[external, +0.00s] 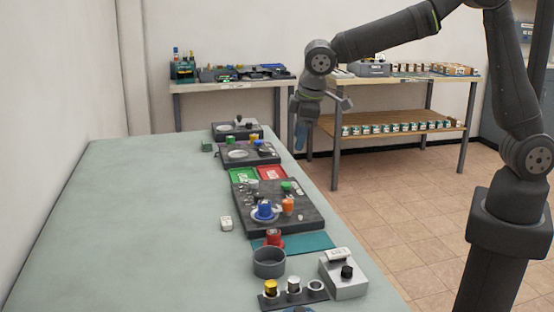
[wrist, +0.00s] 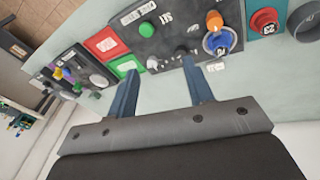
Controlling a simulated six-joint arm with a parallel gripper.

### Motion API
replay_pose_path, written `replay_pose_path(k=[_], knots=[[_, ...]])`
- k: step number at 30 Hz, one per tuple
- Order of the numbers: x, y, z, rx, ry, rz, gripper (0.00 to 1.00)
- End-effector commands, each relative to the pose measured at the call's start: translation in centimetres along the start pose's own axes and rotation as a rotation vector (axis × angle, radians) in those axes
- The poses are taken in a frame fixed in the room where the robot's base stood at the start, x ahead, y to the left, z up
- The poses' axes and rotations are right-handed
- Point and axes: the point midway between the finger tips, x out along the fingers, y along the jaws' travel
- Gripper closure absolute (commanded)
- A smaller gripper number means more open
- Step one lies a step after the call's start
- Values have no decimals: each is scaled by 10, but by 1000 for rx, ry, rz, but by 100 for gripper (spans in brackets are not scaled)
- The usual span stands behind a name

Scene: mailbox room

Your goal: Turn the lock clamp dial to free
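No label reading as lock clamp is legible, so I cannot tell which dial it is. The dark control panel (external: 302,222) lies mid-table and carries a blue dial (external: 264,210), an orange knob (external: 288,204) and a green button (external: 287,186). In the wrist view the panel (wrist: 165,38) also shows a black knob (wrist: 181,51) near my right finger. My gripper (external: 301,138) hangs beyond the panel near the table's right edge, touching nothing that I can see. In the wrist view my gripper (wrist: 160,66) has its fingers wide apart with nothing between them.
Red (external: 272,172) and green (external: 243,175) trays lie beyond the panel, then a smaller dark panel (external: 235,161). Nearer are a red button (external: 273,238), a grey cup (external: 268,263) and a grey box with a black knob (external: 347,271). The table's left side (external: 130,235) is clear.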

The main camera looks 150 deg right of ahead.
Motion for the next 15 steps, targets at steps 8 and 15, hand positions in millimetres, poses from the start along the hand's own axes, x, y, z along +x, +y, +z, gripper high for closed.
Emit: replay_pose_path(k=[8,15], knots=[[-27,-49,-34,452,-193,-139,53],[-27,-63,-37,547,-251,-162,53]])
